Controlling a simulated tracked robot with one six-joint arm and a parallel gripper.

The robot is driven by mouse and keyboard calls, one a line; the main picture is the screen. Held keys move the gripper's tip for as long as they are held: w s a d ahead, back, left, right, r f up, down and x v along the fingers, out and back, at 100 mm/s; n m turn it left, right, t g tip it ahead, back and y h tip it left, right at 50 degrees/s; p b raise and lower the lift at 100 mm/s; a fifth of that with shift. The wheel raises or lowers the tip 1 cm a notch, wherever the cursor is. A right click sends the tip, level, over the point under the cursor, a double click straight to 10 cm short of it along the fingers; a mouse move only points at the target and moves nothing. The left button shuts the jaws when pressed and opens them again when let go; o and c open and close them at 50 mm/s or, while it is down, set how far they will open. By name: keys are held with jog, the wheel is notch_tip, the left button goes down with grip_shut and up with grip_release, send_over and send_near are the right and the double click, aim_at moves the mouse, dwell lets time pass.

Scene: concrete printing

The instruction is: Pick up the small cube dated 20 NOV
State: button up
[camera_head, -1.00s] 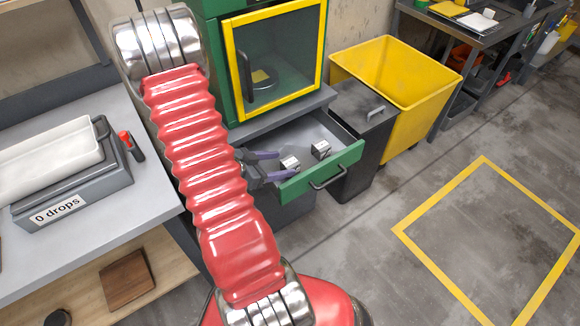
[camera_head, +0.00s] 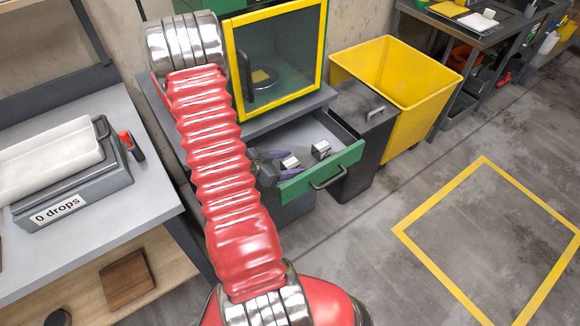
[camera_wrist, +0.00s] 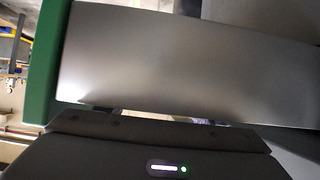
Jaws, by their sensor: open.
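Two small grey-white cubes lie in the open drawer (camera_head: 349,157) under the green cabinet. The nearer cube (camera_head: 290,162) is on the left, and the farther cube (camera_head: 321,149) is to its right, towards the green drawer front. I cannot read a date on either. My gripper (camera_head: 279,166) is open in the drawer, its purple-grey fingers pointing right at the nearer cube; whether they touch it or reach around it I cannot tell. In the wrist view a smooth grey drawer surface (camera_wrist: 180,65) fills the middle, and no cube shows clearly.
The green cabinet has a yellow-framed glass door (camera_head: 275,60) above the drawer. A dark lidded bin (camera_head: 362,125) and a yellow bin (camera_head: 400,80) stand right of it. A bench with a "0 drops" device (camera_head: 75,195) is at left. The floor at right is clear.

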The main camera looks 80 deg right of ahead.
jog(key=shift+c, duration=0.5)
jog(key=c, duration=1.3)
